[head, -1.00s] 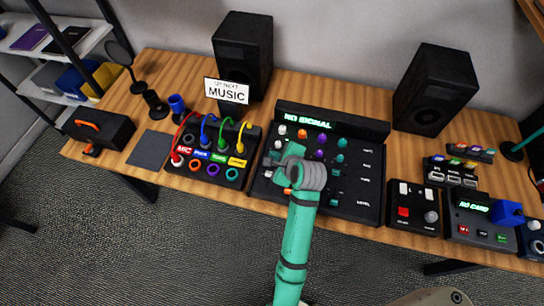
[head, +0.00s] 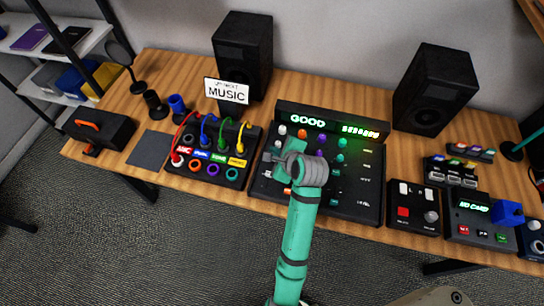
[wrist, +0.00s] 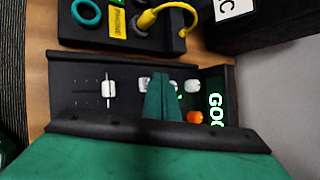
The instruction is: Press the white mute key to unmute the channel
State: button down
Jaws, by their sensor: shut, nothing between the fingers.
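The black mixer (head: 348,207) stands mid-table; its display (head: 308,121) reads GOOD beside a row of lit green level lights. In the wrist view, a white key (wrist: 145,83) lies on the mixer panel between a white fader (wrist: 108,90) and a white knob (wrist: 192,86). My gripper (head: 269,158) is over the left part of the mixer, shut and empty. Its teal fingers (wrist: 165,95) show in the wrist view right beside the white key and partly cover it. I cannot tell whether they touch it. The head view hides the key behind my gripper.
An orange knob (wrist: 195,117) is close to the fingers. The cable patch box (head: 200,180) with several plugged cables stands left of the mixer. A MUSIC sign (head: 226,91) and two speakers (head: 243,55) (head: 435,90) stand behind. A red-button box (head: 412,208) is right.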

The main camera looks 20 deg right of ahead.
jog(key=shift+r, duration=2.25)
